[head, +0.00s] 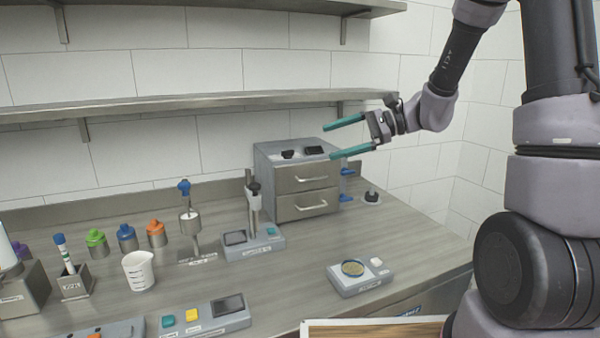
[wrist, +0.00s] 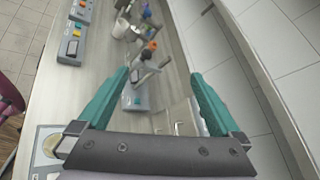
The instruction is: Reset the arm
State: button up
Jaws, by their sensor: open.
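My gripper (head: 338,138) has two teal fingers spread wide apart, with nothing between them. In the head view it hangs in the air above and in front of the grey drawer cabinet (head: 307,207), below the level of the arm's elbow. In the wrist view the open fingers (wrist: 165,75) frame the counter, with a stand device (wrist: 137,98) and the cabinet drawers (wrist: 177,122) beyond them. My arm reaches in from the right.
A metal shelf (head: 180,103) runs along the wall near gripper height. The counter (head: 290,272) holds a white beaker (head: 139,270), several coloured bottles (head: 127,238), a stand device (head: 262,240), a scale-like device with a dish (head: 358,281) and a button panel (head: 205,318).

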jog(key=s+d+r+n+t+h, duration=0.3)
jog(key=s+d+r+h, duration=0.1)
jog(key=s+d+h, duration=0.2)
jog(key=s+d+r+n+t+h, duration=0.2)
jog(key=s+d+r+n+h, duration=0.2)
jog(key=s+d, duration=0.5)
jog(key=shift+s+d+r+n+t+h, duration=0.35)
jog(key=shift+s+r+h, duration=0.45)
jog(key=shift+s+h, duration=0.35)
jog(key=shift+a, duration=0.1)
